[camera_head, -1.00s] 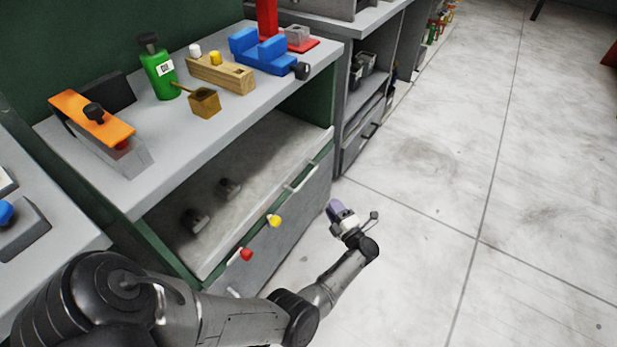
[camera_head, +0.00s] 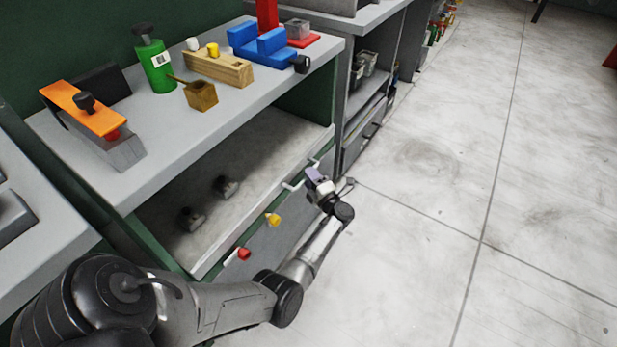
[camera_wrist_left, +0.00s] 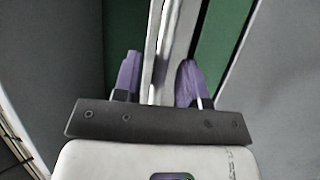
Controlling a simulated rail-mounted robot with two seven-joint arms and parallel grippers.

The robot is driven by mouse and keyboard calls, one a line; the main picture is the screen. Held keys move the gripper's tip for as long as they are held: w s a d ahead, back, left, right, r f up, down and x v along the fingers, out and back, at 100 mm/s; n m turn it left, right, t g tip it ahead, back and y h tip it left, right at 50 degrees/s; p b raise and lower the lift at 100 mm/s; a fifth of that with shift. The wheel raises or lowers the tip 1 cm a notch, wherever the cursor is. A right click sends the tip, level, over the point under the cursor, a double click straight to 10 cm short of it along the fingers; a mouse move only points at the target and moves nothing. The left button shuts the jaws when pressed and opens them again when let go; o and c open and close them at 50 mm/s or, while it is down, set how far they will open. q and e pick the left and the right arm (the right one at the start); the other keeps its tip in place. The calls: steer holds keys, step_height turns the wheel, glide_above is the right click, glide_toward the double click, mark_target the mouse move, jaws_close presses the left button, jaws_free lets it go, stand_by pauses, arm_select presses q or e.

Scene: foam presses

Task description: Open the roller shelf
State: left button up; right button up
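The roller shelf is the grey unit under the worktop, with a grey front panel (camera_head: 262,242) and an open bay above it. A pale bar handle (camera_head: 292,186) sits near the panel's upper right end. My left gripper (camera_head: 313,174) is at this handle, its purple fingers covering part of it. In the left wrist view the fingers (camera_wrist_left: 159,80) are apart, with a pale upright bar and edge between them. I cannot tell whether they touch it. My right gripper is not in view.
A yellow knob (camera_head: 273,219) and a red knob (camera_head: 243,254) stick out of the front panel. The worktop above holds a green bottle (camera_head: 155,66), a wooden block (camera_head: 219,67) and a blue vise (camera_head: 262,50). The floor (camera_head: 430,220) to the right is clear.

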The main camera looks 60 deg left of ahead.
arm_select(q)
steer(key=shift+a+r, duration=0.1)
steer(key=shift+a, duration=0.55)
jaws_close()
